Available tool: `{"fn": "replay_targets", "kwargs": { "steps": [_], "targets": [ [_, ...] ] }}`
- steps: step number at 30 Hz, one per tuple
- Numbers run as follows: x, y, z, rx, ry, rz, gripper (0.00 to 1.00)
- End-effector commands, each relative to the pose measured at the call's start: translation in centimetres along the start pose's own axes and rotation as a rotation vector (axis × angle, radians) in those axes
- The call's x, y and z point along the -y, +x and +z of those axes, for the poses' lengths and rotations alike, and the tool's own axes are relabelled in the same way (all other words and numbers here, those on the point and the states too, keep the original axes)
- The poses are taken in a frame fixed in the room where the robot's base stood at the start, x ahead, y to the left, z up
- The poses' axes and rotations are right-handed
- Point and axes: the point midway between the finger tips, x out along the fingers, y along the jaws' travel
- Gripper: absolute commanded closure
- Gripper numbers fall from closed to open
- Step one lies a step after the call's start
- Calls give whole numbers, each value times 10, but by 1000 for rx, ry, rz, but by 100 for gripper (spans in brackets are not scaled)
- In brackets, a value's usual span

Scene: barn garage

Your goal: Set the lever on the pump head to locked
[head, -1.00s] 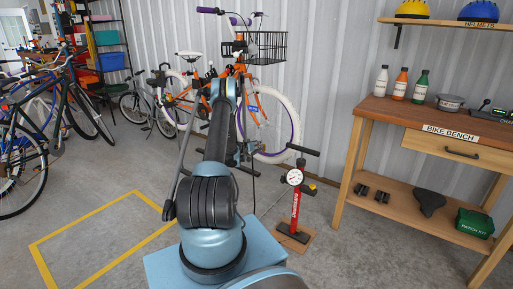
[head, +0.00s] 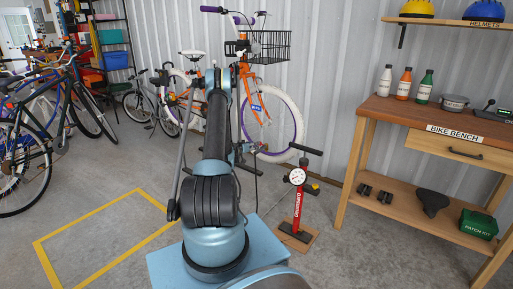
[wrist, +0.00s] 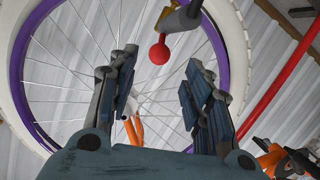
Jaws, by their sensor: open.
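In the wrist view, the pump head (wrist: 181,17), grey with yellow parts, is cut off by the top edge. A lever with a red ball knob (wrist: 158,54) hangs down from it. My gripper (wrist: 160,78) is open and empty, its two dark fingers either side of the knob in the picture. I cannot tell how far the knob is from them, or which lever position counts as locked. The red floor pump (head: 297,207) with a round gauge (head: 297,176) stands right of my arm in the head view. There, my arm hides most of the gripper area.
The orange bicycle's purple-rimmed wheel (wrist: 232,55) fills the wrist view's background. The wooden bench (head: 396,111) stands right of the pump. Several bicycles stand at the left, with open floor (head: 110,195) in front.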

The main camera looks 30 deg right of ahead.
Motion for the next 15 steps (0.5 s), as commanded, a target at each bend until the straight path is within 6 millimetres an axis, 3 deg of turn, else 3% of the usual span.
{"fn": "replay_targets", "kwargs": {
  "steps": [6,15],
  "targets": [
    [0,-29,0,0,1,0,55],
    [0,-39,0,0,1,0,55]
  ]
}}
